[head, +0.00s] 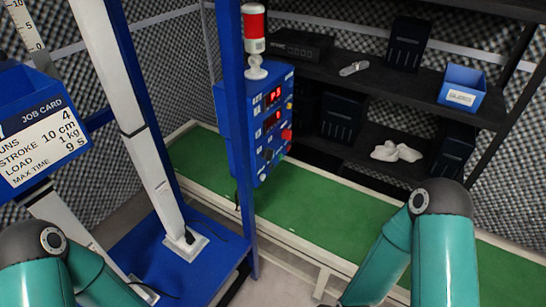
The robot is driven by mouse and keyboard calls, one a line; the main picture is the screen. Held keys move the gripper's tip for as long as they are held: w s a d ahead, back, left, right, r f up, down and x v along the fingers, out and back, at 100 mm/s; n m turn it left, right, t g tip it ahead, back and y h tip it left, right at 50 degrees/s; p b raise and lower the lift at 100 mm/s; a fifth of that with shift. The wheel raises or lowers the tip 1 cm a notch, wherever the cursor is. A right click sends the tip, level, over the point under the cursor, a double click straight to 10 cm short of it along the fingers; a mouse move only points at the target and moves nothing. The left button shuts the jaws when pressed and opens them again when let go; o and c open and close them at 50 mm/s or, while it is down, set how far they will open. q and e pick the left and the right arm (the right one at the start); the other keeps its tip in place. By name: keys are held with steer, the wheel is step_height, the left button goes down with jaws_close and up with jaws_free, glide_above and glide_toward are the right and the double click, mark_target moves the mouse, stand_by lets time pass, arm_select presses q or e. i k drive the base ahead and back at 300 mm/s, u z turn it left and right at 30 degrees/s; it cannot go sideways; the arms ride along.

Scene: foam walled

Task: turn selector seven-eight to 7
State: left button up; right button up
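The blue control box (262,130) stands upright near the middle of the head view, partly behind a blue post. Its narrow face carries two red displays; the upper one (274,97) seems to read P3, and the lower one (272,119) is too small to read surely. Below them are a red button (287,135) and small dark knobs (267,155). I cannot tell which knob is selector seven-eight or where it points. My teal left arm at bottom left and teal right arm at bottom right show, but both grippers are outside the view.
A red and white signal lamp (254,40) stands on the box. A blue post (232,120) rises beside it. Behind is a green bench top (330,215), largely clear. Dark shelves hold a blue bin (462,88). A job card (40,130) hangs at left.

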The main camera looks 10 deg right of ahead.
mark_target(268, 154)
steer(key=z, duration=0.5)
steer(key=k, duration=1.3)
steer(key=z, duration=0.85)
steer(key=i, duration=1.15)
steer(key=u, duration=0.45)
steer(key=i, duration=1.15)
steer(key=u, duration=0.8)
steer(key=k, duration=0.7)
steer(key=u, duration=0.15)
steer(key=i, duration=0.8)
steer(key=z, duration=0.05)
